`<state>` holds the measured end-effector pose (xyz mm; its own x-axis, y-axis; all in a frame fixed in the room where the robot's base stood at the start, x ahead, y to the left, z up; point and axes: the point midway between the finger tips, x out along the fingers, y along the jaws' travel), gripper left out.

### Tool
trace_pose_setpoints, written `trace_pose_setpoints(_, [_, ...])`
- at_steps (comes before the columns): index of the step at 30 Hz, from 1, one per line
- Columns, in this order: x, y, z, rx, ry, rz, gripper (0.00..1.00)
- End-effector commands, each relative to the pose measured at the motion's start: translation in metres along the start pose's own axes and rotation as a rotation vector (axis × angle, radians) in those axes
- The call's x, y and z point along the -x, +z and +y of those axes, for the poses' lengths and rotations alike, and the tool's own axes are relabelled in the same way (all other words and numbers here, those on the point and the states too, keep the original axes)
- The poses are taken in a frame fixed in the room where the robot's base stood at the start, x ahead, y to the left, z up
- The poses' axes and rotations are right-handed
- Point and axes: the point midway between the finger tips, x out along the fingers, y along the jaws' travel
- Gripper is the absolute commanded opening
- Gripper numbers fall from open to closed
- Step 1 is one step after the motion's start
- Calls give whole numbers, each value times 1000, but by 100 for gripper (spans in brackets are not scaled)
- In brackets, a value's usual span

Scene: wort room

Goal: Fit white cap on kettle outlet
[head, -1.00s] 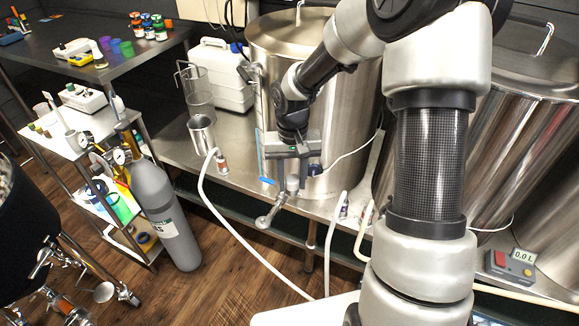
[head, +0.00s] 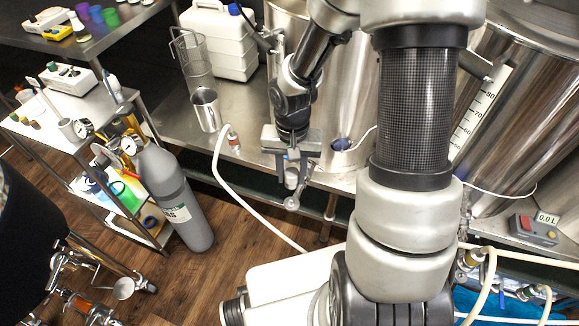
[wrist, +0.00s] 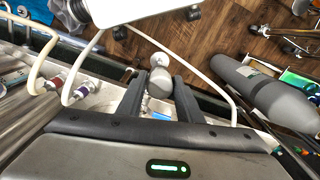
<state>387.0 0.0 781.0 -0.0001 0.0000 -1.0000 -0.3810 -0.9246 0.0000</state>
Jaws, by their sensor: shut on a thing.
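My gripper (head: 291,170) points down in front of the left steel kettle (head: 345,95), at the shelf's front edge. Its fingers are shut on a pale rounded piece, apparently the white cap (wrist: 160,82), which shows between the fingertips in the wrist view.
A grey gas cylinder (head: 172,195) stands on the floor to the left. A pale hose (head: 222,185) hangs off the shelf near my gripper. A steel cup (head: 206,109) and white canister (head: 218,42) stand on the shelf. A second kettle (head: 530,110) is at right.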

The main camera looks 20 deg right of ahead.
Motion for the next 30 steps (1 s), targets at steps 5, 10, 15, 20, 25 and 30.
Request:
trace_pose_setpoints(5, [-10, 0, 0, -1, 0, -1, 9])
trace_pose_setpoints(10, [-28, 1, 0, 2, 0, -2, 9])
trace_pose_setpoints(15, [-48, 1, 0, 1, 0, -2, 9])
trace_pose_setpoints(20, [-64, 0, 0, 1, 0, 0, 9])
trace_pose_setpoints(25, [-72, 0, 0, 0, 0, 0, 9])
trace_pose_setpoints(30, [-71, 0, 0, 1, 0, 0, 9])
